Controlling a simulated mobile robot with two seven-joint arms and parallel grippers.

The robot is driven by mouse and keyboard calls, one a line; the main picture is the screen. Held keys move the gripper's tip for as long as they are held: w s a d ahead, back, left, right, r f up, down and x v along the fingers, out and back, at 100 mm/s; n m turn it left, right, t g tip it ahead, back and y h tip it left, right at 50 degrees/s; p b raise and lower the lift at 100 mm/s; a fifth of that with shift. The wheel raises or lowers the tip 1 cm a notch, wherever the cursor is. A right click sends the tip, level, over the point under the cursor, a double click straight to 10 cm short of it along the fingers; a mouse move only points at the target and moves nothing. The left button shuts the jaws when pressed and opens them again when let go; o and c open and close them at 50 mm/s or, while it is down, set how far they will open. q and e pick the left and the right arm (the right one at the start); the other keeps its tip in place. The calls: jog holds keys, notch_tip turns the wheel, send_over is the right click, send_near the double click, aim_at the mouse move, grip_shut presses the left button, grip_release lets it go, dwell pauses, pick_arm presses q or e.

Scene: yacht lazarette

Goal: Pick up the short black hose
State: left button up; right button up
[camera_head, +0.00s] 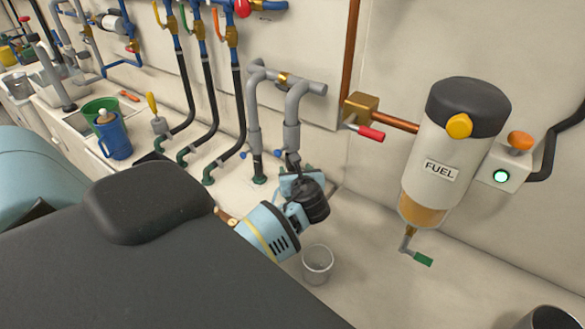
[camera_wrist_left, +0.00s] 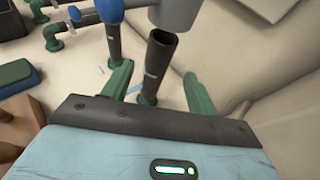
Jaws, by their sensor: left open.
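The short black hose (camera_wrist_left: 157,66) stands nearly upright in the left wrist view, its open upper end visible just below a grey pipe (camera_wrist_left: 178,14). Its lower end meets a green fitting (camera_wrist_left: 147,100). My left gripper (camera_wrist_left: 158,88) is open, with one green finger on each side of the hose; I cannot tell whether either touches it. In the head view, my left gripper (camera_head: 297,172) is at the foot of the right grey pipe. The hose (camera_head: 293,158) shows there only in part, the rest hidden behind the gripper. My right gripper is not in view.
Another black hose (camera_head: 257,168) stands close on the left under a grey pipe, with a blue-handled clamp. A clear cup (camera_head: 318,263) stands near my wrist. The fuel filter (camera_head: 450,150) and a red-handled valve (camera_head: 370,132) are at right. Longer hoses (camera_head: 240,105) run at left.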

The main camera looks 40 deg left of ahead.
pick_arm(q)
jog(key=shift+w+a+f, duration=0.1)
jog(key=shift+w+a, duration=0.25)
jog(key=shift+a, duration=0.15)
jog(key=x, duration=0.4)
jog(key=shift+a, duration=0.3)
grip_shut()
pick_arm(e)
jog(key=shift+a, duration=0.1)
